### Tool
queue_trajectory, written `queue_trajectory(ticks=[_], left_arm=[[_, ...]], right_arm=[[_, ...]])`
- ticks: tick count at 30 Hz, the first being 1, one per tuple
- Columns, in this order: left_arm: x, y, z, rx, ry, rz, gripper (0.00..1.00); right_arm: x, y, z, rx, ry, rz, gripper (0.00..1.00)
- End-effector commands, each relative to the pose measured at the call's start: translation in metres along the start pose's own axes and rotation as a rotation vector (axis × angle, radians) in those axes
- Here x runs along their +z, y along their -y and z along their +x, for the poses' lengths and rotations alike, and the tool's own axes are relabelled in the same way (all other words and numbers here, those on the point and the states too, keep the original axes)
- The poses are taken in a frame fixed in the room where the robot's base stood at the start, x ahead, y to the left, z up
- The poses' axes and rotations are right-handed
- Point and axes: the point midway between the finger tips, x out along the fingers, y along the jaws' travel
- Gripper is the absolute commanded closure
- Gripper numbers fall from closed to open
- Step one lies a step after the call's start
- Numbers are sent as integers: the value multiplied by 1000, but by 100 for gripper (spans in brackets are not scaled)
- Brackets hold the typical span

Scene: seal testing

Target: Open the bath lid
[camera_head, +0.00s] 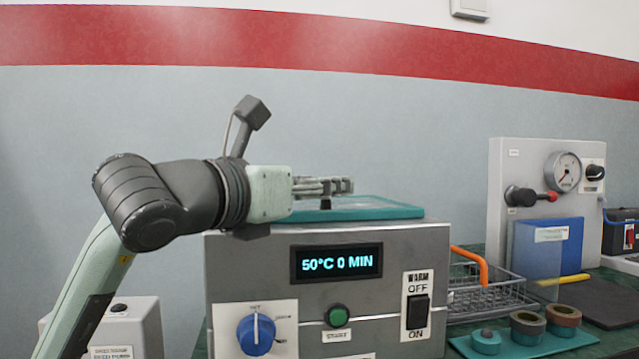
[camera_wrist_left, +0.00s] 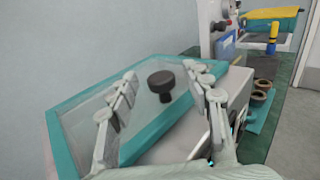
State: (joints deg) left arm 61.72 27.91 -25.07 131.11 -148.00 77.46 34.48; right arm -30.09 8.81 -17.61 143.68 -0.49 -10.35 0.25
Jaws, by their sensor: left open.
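The bath (camera_head: 330,240) is a grey metal box with a display reading "50°C 0 MIN". Its lid (camera_head: 385,211) has a teal frame and a clear panel and lies flat on top, seemingly closed. A dark round knob (camera_head: 326,203) stands on the lid. The left wrist view shows the lid (camera_wrist_left: 60,132) and the knob (camera_wrist_left: 161,82) from above. My left gripper (camera_head: 345,186) is over the lid at the knob. In the left wrist view its fingers (camera_wrist_left: 166,88) are spread on either side of the knob, apart from it. My right gripper is not in view.
A blue dial (camera_head: 256,334), a green button (camera_head: 337,316) and a warm switch (camera_head: 417,312) are on the bath's front. To the right are a wire basket (camera_head: 480,296) with an orange handle, tape rolls (camera_head: 527,326) and a gauge panel (camera_head: 515,165).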

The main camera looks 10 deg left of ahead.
Motion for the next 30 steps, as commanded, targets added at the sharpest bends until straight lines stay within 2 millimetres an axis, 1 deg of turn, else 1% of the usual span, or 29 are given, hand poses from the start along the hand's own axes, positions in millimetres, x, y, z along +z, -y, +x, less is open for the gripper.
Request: queue_trajectory(ticks=[3, 9, 21, 30], left_arm=[[0, 0, 4, 0, 0, 1, 51], [0, 0, 4, 0, 0, 1, 51], [0, 0, 4, 0, 0, 1, 100], [0, 0, 4, 1, -1, 0, 100]], right_arm=[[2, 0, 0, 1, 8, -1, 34], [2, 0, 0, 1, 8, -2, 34], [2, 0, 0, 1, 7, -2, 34], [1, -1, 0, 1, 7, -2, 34]])
